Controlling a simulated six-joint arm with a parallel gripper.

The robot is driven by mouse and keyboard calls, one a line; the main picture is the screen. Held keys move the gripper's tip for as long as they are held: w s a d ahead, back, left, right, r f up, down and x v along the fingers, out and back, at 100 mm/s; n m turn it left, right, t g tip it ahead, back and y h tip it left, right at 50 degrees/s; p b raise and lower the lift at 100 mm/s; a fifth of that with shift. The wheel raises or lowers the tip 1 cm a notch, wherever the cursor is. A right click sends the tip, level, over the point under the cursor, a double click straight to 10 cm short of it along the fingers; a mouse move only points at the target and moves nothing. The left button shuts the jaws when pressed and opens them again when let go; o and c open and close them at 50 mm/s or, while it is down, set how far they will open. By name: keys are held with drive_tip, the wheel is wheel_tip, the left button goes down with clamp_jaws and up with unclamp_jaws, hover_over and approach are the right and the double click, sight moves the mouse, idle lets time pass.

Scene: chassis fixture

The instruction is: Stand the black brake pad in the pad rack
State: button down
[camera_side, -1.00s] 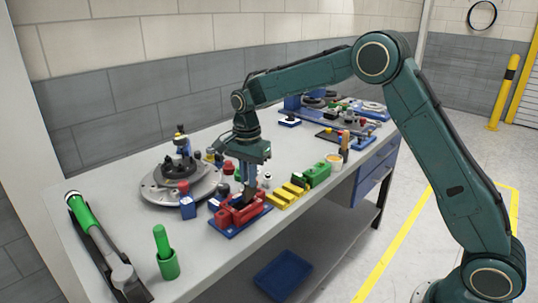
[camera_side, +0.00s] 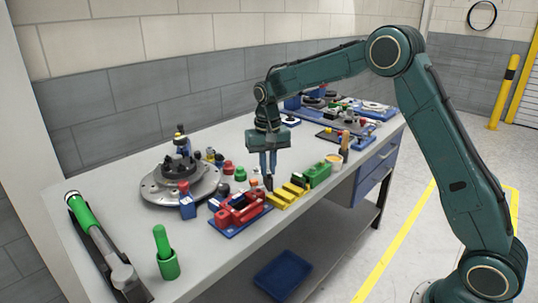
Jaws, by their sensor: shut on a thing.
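My gripper (camera_side: 268,172) is pointing down over the middle of the workbench, its fingers shut on a small dark piece that appears to be the black brake pad (camera_side: 268,183). The pad hangs upright beneath the fingertips, just behind and left of the yellow slotted block (camera_side: 290,196), which looks like the pad rack. I cannot tell whether the pad touches anything. The red caliper-like fixture (camera_side: 238,211) on a blue base is to the left and front of the gripper.
A green block (camera_side: 318,174) and an orange-topped cup (camera_side: 334,159) are right of the yellow block. A round metal hub (camera_side: 158,187) and small coloured parts are at left. A green cylinder holder (camera_side: 168,263) stands at the front left.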

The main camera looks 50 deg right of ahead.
drive_tip(key=d+n, duration=0.1)
drive_tip(key=n, duration=0.1)
drive_tip(key=d+n, duration=0.1)
drive_tip(key=n, duration=0.1)
drive_tip(key=s+d+n, duration=0.1)
drive_tip(key=n, duration=0.1)
drive_tip(key=shift+d+r, duration=0.25)
drive_tip(key=shift+d, duration=0.1)
drive_tip(key=shift+f, duration=0.2)
drive_tip(key=shift+f, duration=1.9)
drive_tip(key=shift+f, duration=0.35)
drive_tip(key=shift+f, duration=0.7)
drive_tip(key=shift+f, duration=0.2)
drive_tip(key=c, duration=1.8)
unclamp_jaws()
